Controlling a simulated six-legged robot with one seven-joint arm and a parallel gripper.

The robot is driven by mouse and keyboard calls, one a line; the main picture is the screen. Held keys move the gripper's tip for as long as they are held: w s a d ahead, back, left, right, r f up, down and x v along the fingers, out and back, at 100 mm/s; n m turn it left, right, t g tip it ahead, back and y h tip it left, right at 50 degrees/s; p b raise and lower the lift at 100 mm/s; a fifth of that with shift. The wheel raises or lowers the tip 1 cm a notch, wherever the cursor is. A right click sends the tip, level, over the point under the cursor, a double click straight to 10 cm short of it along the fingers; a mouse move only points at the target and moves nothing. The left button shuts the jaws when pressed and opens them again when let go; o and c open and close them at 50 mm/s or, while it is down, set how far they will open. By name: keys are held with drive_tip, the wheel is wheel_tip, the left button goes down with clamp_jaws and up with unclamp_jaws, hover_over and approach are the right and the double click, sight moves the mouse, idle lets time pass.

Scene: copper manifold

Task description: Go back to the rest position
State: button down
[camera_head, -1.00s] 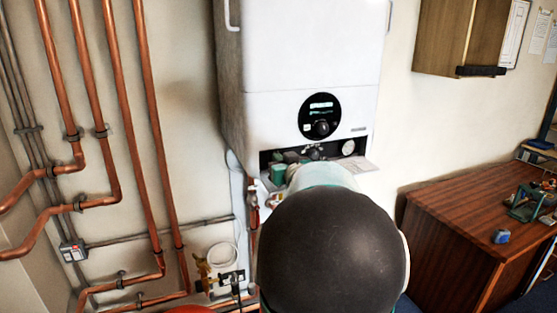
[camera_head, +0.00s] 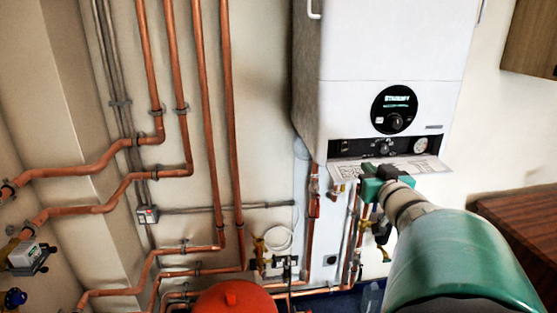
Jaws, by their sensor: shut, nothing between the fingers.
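My gripper (camera_head: 378,186), with green and dark parts, is at the end of my arm just below the boiler's lower front edge. Its fingers are small and partly hidden by my wrist; they look closed, with nothing visible in them. My arm's large green link fills the lower right. The white boiler (camera_head: 392,45) hangs on the wall, with a round dark display (camera_head: 394,109) and a lower control strip (camera_head: 385,147). A printed flap (camera_head: 350,172) sticks out below the strip, close above my gripper; I cannot tell whether they touch.
Copper pipes (camera_head: 201,110) run down the wall at left. Pipes and valves (camera_head: 315,206) hang below the boiler. A red rounded vessel (camera_head: 235,300) stands at bottom centre. A brown wooden desk (camera_head: 515,215) is at right, behind my arm. A wooden cabinet (camera_head: 535,40) hangs upper right.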

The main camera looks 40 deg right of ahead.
drive_tip(key=shift+w, duration=0.1)
drive_tip(key=w+a+f+g+y, duration=0.1)
drive_tip(key=w+a+f+g, duration=0.15)
drive_tip(key=a, duration=0.65)
drive_tip(key=w+a+f+g+y, duration=0.1)
drive_tip(key=w+a, duration=0.3)
drive_tip(key=a, duration=0.4)
drive_tip(key=s+a+f+n+g+y, duration=0.2)
drive_tip(key=s+a, duration=0.1)
drive_tip(key=a, duration=0.5)
drive_tip(key=s+a+f+n+g+y, duration=0.2)
drive_tip(key=s+a+f, duration=0.1)
drive_tip(key=a, duration=0.5)
drive_tip(key=s+a+f+n+g+y, duration=0.2)
drive_tip(key=s+a+f+y, duration=0.1)
drive_tip(key=a, duration=0.6)
drive_tip(key=shift+s, duration=0.15)
drive_tip(key=shift+s+f, duration=0.1)
